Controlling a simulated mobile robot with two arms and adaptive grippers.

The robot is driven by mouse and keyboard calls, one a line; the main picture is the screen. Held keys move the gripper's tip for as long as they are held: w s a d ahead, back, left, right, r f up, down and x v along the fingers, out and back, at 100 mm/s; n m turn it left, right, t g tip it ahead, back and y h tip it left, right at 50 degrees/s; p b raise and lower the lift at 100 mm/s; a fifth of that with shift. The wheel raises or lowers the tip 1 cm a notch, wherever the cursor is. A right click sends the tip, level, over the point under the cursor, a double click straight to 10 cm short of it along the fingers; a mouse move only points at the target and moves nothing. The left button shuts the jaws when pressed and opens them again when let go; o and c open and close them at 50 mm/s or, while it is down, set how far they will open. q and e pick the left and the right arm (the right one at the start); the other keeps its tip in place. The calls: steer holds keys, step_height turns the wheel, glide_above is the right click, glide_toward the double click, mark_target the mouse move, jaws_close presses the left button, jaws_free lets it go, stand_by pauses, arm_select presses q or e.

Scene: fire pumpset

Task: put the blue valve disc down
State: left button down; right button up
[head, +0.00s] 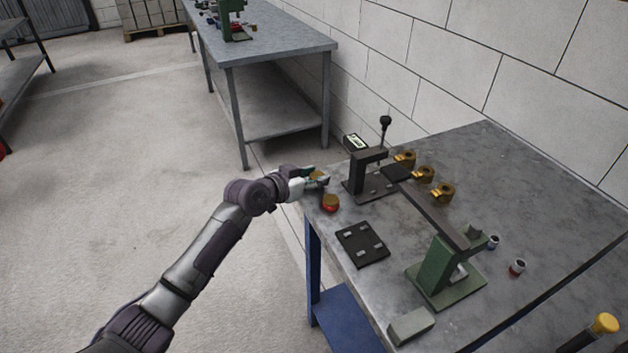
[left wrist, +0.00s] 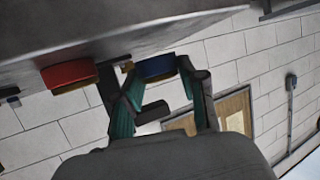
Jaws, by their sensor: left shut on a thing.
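My left gripper (head: 318,179) is at the far left corner of the grey worktable (head: 540,200). It is shut on the blue valve disc (left wrist: 156,67), which shows between the fingertips in the left wrist view. In the head view only a small brass-coloured part shows at the fingers, and the disc's blue side is hidden. A red disc with a brass-coloured face (head: 330,203) rests on the table near its left edge, just in front of the gripper. It also shows left of the fingers in the left wrist view (left wrist: 68,75). My right gripper is not in view.
A black stand (head: 370,184) is right of the gripper, with several brass fittings (head: 424,174) behind. A black plate (head: 362,245), a green lever press (head: 437,268) and a grey block (head: 411,326) stand nearer.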

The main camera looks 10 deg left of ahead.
arm_select(q)
steer(key=shift+f, duration=0.6)
steer(key=shift+f, duration=0.15)
steer(key=c, duration=0.6)
jaws_free()
steer(key=shift+c, duration=0.2)
steer(key=shift+s+a+r, duration=0.1)
steer(key=shift+r, duration=0.1)
steer(key=v, duration=1.1)
steer(key=shift+s, duration=0.4)
steer(key=shift+a+r, duration=0.1)
